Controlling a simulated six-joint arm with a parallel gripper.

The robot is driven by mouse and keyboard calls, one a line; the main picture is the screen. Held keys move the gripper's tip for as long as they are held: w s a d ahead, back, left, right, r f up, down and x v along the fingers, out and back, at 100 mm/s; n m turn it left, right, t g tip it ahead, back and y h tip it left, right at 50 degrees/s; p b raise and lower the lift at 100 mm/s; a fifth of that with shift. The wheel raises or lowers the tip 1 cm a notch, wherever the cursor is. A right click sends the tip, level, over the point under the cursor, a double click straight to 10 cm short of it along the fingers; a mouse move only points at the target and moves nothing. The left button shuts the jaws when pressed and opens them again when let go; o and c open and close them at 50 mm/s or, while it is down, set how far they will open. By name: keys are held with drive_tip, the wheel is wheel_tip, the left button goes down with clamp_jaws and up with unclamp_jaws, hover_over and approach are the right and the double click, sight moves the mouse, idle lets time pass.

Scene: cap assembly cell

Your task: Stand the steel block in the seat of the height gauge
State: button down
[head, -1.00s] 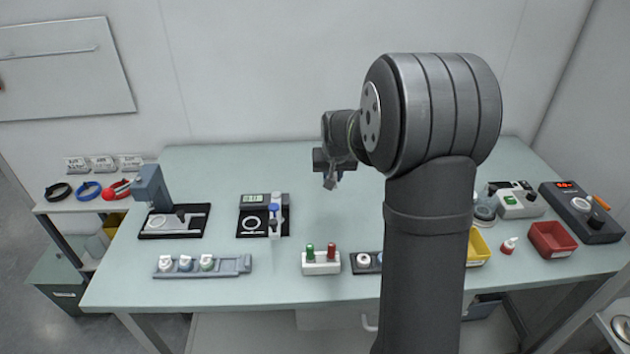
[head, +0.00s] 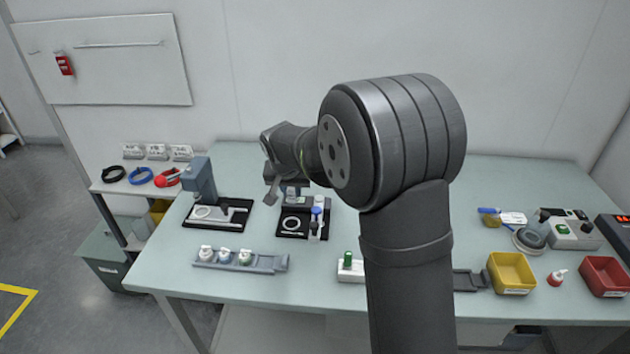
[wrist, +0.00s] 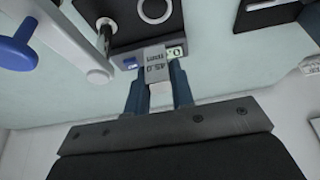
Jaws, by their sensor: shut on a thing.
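The steel block (wrist: 155,66) is a light grey block with a printed "45.0" on its face. In the wrist view my gripper (wrist: 158,90) has its two blue fingers shut on it. The height gauge (head: 290,232) has a black base, a white ring, a small display and a blue-knobbed post. In the head view my gripper (head: 272,192) is above the back left of the gauge. In the wrist view the gauge base (wrist: 122,38) lies beyond the block, which partly covers the display. The block is apart from the white ring (wrist: 155,10).
A grey-blue stand (head: 201,180) on a black base is left of the gauge. A grey rack (head: 268,263) with several small capped pieces is in front. Yellow (head: 511,270) and red (head: 605,274) bins are at right.

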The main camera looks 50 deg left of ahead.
drive_tip(key=shift+s+a+f, duration=0.15)
drive_tip(key=shift+s+f, duration=0.15)
drive_tip(key=shift+f, duration=3.2)
drive_tip(key=shift+f, duration=0.25)
drive_tip(key=shift+f, duration=0.3)
drive_tip(key=shift+f, duration=0.1)
drive_tip(key=c, duration=1.2)
unclamp_jaws()
drive_tip(key=shift+o, duration=0.2)
drive_tip(key=shift+r, duration=3.5)
